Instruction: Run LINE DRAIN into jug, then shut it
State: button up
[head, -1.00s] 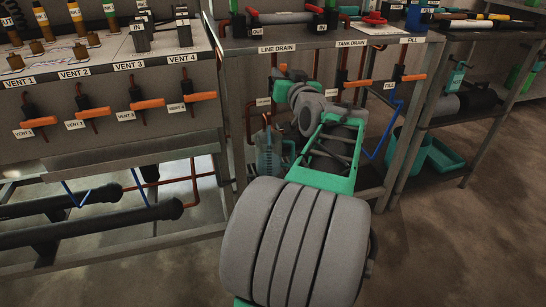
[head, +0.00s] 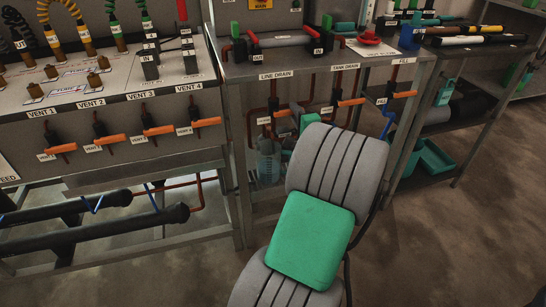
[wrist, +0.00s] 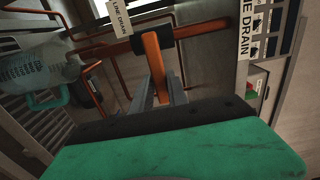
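The LINE DRAIN valve's orange lever (head: 281,113) sits under the LINE DRAIN label, crosswise to its pipe. In the wrist view the lever (wrist: 154,65) runs from a black hub to between the fingertips of my gripper (wrist: 161,92). The grey fingers lie on both sides of it; whether they press on it I cannot tell. In the head view my arm hides my gripper. The clear jug (head: 268,160) stands upright on the lower shelf below the valve. It also shows with its teal handle at the left of the wrist view (wrist: 35,65). No liquid stream is visible.
The TANK DRAIN lever (head: 350,102) and the FILL lever (head: 405,94) are to the right. The vent levers (head: 158,130) line the left bench. Copper pipes run close around the LINE DRAIN valve. Teal bins (head: 436,157) sit on the right shelf; the floor there is clear.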

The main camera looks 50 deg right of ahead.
jog(key=shift+o, duration=1.4)
jog(key=shift+w+a, duration=0.1)
jog(key=shift+a, duration=0.05)
jog(key=shift+o, duration=1.1)
jog(key=shift+r, duration=0.1)
jog(key=b+v, duration=0.1)
jog(key=v, duration=0.6)
jog(key=shift+r, duration=0.1)
jog(key=p+v, duration=0.1)
jog(key=v, duration=0.7)
